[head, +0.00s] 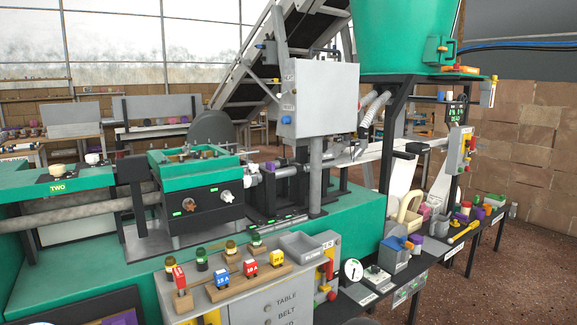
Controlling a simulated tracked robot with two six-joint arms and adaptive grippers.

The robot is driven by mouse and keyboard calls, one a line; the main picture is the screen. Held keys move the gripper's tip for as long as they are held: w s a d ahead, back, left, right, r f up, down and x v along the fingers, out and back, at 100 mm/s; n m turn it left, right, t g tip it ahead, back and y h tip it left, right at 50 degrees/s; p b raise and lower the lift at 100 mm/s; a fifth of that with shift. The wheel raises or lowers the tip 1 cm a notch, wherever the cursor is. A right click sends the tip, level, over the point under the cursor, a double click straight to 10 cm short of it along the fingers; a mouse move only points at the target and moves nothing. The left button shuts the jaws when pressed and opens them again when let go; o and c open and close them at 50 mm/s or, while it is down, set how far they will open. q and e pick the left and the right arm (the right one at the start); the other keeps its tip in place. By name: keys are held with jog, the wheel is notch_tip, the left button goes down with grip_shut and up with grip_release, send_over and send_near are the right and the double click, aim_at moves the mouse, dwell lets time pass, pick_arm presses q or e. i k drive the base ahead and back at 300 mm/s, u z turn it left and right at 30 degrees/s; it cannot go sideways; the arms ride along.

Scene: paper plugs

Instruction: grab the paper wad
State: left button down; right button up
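I cannot make out a paper wad for certain in the head view. A grey open tray (300,246) with a small label sits at the right end of the control cabinet top, and its inside looks empty from here. Neither of my grippers shows in the head view.
A green machine bed (90,262) fills the middle, with a green-topped box (185,170) on it. Red, blue and yellow blocks (222,278) stand on the cabinet. A dark side bench (440,250) at right holds tubs and tools. Brown floor (520,270) is clear at far right.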

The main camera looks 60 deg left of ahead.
aim_at(254, 167)
jog(key=z, duration=0.2)
jog(key=i, duration=0.85)
jog(key=u, duration=1.05)
jog(key=i, duration=0.15)
jog(key=u, duration=2.55)
jog(key=i, duration=0.4)
jog(key=z, duration=0.2)
jog(key=k, duration=0.4)
jog(key=u, duration=0.25)
jog(key=i, duration=0.3)
jog(key=u, duration=0.05)
